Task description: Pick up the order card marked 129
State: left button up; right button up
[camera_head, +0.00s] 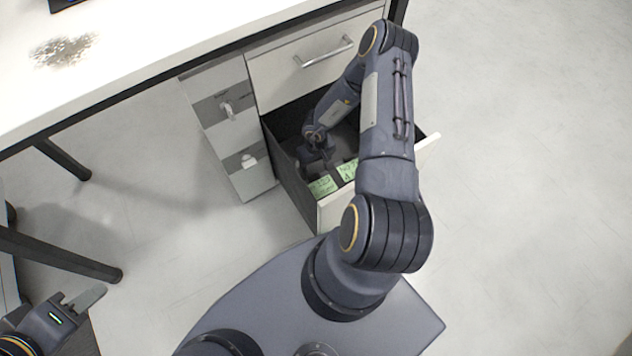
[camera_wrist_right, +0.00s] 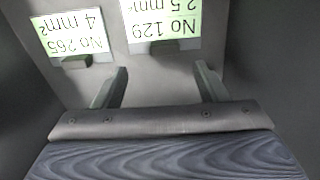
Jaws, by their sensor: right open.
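The green-and-white order card marked 129 (camera_wrist_right: 162,22) shows upside down at the top of the right wrist view, cut by the frame edge. A dark tab (camera_wrist_right: 163,47) sits at its lower edge. In the head view it appears to be the left of two green cards (camera_head: 322,187), though its print is too small to read. My right gripper (camera_wrist_right: 161,78) is open and empty, its fingertips apart from the card. In the head view my right gripper (camera_head: 319,158) is inside the open drawer. My left gripper (camera_head: 80,300) is at the lower left, away from the drawer.
A card marked 265 (camera_wrist_right: 68,35) lies beside the 129 card, with its own dark tab (camera_wrist_right: 77,62). The dark-lined drawer (camera_head: 290,170) has walls close around my right gripper. A closed drawer (camera_head: 300,85) and the white desk top (camera_head: 150,50) are above.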

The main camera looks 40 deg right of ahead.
aim_at(315, 177)
notch_tip(315, 177, down, 3)
jog(key=shift+s+f+b, duration=0.1)
jog(key=shift+b, duration=0.6)
jog(key=f+b, duration=0.2)
jog(key=f, duration=0.1)
jog(key=f+b, duration=0.1)
jog(key=shift+a+f, duration=0.4)
jog(key=shift+r, duration=0.1)
jog(key=c, duration=1.1)
